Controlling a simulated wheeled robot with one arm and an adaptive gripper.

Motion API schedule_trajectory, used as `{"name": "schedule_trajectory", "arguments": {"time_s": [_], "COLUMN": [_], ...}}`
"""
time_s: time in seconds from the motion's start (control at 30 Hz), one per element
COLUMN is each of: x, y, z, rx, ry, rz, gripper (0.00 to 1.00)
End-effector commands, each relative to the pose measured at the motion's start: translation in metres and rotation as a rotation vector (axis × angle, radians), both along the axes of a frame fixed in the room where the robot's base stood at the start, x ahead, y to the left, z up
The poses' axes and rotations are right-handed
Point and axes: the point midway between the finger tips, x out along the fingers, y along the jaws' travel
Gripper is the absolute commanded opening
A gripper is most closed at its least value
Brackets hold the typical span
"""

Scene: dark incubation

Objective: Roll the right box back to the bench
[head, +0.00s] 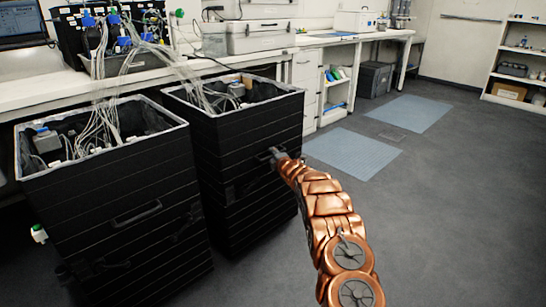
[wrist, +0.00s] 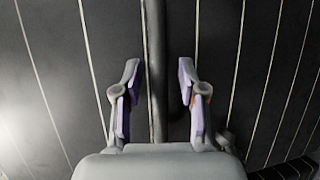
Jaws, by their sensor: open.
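The right box (head: 250,170) is a tall black ribbed bin with a pale rim, open on top, holding tubing and small parts. It stands upright in front of the bench (head: 190,72); I cannot tell how wide the gap behind it is. My gripper (head: 275,155) is at the upper front face of this box, at its handle. In the wrist view my gripper (wrist: 158,92) is open, with a dark handle bar (wrist: 156,50) between its purple-padded fingers. The fingers look apart from the bar. The box's ribbed face (wrist: 60,60) fills the background; its wheels are hidden.
A similar left box (head: 110,215) stands close beside it. Clear tubes (head: 125,65) run from both boxes up to bottles on the bench. Grey floor (head: 450,200) with blue mats (head: 352,153) is open to the right. White drawers (head: 305,85) stand under the bench.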

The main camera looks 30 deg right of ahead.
Motion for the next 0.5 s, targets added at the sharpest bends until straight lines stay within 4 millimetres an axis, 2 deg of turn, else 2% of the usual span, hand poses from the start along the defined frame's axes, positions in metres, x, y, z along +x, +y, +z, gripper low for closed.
{"name": "schedule_trajectory", "arguments": {"time_s": [0.5], "x": [-0.031], "y": [0.006], "z": [0.006], "rx": [0.001], "ry": [0.000], "rz": [-0.001], "gripper": [0.41]}}
